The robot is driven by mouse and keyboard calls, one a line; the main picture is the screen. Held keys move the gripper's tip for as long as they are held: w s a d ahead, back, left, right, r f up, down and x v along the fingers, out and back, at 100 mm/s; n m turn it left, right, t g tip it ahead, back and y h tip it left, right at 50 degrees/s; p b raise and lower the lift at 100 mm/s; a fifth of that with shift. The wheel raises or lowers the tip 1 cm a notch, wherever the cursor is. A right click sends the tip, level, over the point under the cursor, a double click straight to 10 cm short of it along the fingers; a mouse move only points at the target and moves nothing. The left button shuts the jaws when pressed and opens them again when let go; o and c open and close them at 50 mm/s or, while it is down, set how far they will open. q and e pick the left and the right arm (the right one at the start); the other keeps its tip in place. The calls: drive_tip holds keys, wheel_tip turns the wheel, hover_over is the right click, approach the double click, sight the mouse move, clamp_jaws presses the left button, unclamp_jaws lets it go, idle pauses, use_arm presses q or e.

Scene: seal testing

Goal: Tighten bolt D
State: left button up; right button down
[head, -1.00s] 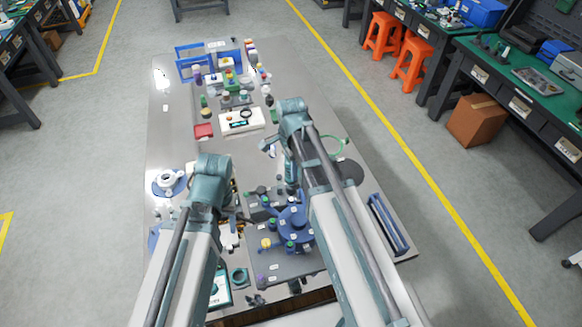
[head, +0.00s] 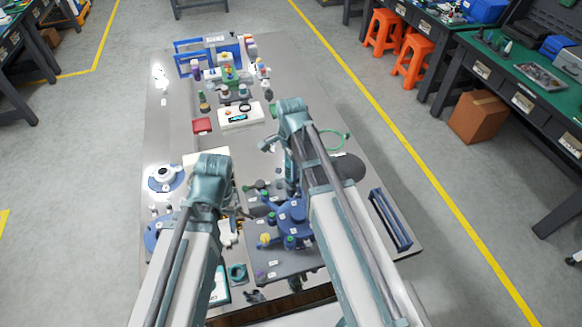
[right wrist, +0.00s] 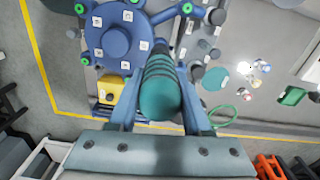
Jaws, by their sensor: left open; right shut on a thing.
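A blue round flange fixture (head: 293,215) with green-topped bolts stands on a grey plate on the table. It also shows at the upper left in the right wrist view (right wrist: 116,42), with small white labels. The labels are too small to read, so I cannot tell which bolt is D. My right gripper (right wrist: 160,92) is shut on a teal tool with a ribbed dark grip (right wrist: 160,95), seen beside the flange. The tool's tip is hidden. My left gripper (head: 240,211) is open and empty, left of the flange in the head view.
A white-and-blue round part (head: 164,177) lies at the table's left. A blue rack (head: 391,220) lies at the right edge. A white device (head: 240,115) and a red tray (head: 202,125) sit farther back. A yellow part (right wrist: 110,88) is beside the flange.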

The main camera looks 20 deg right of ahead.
drive_tip(key=shift+f+b, duration=1.15)
idle(1.9)
wheel_tip(320, 180, up, 5)
drive_tip(key=p, duration=0.5)
idle(0.5)
drive_tip(key=shift+s, duration=0.1)
